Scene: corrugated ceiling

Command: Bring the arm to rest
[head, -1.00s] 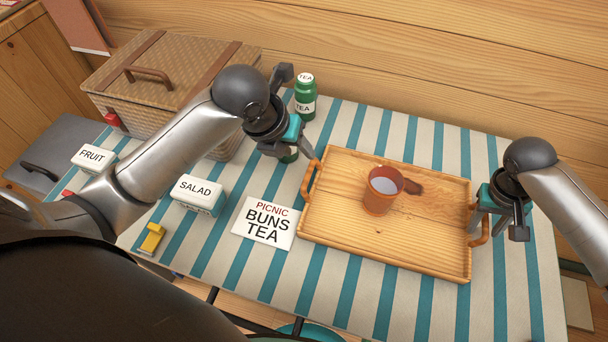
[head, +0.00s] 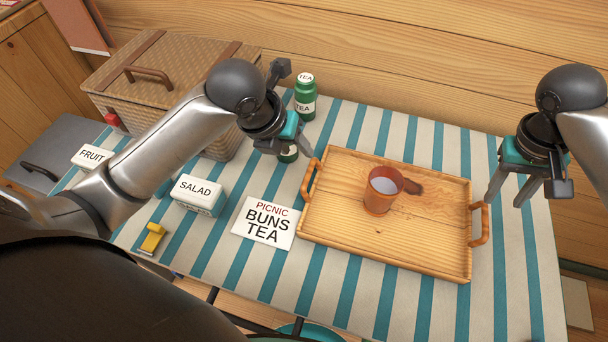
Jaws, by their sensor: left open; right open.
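My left gripper (head: 297,155) is open and empty, close to the left handle (head: 311,180) of the wooden tray (head: 430,262). I cannot tell whether its fingers touch that handle. My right gripper (head: 506,197) is open and empty. It hangs with fingers pointing down, near the tray's right handle (head: 480,224) and apart from it. My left arm (head: 165,140) reaches across the table from the left. My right arm (head: 587,145) comes in from the right edge. An orange-brown cup (head: 380,198) with pale contents stands upright on the tray.
A wicker basket (head: 185,75) stands at the back left. A green tea jar (head: 305,98) stands behind my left gripper. A salad box (head: 198,195), fruit box (head: 90,157), yellow object (head: 152,239) and picnic card (head: 265,222) lie on the striped cloth. The front right cloth is clear.

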